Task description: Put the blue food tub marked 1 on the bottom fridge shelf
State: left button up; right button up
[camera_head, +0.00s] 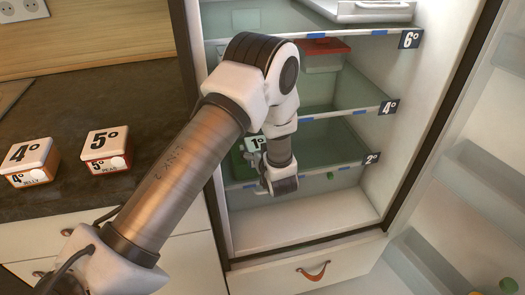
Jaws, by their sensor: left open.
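My right gripper is out of view.
A red-lidded container (325,56) stands on the 4° shelf (340,112). Tubs marked 4 (30,162) and 5 (106,150) sit on the dark counter (70,110). The fridge door (480,150) stands open at right. A drawer with a leather pull (313,271) is below.

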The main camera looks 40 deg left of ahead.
pick_arm(q)
jog(key=v, duration=1.2)
jog(key=shift+p, duration=0.45)
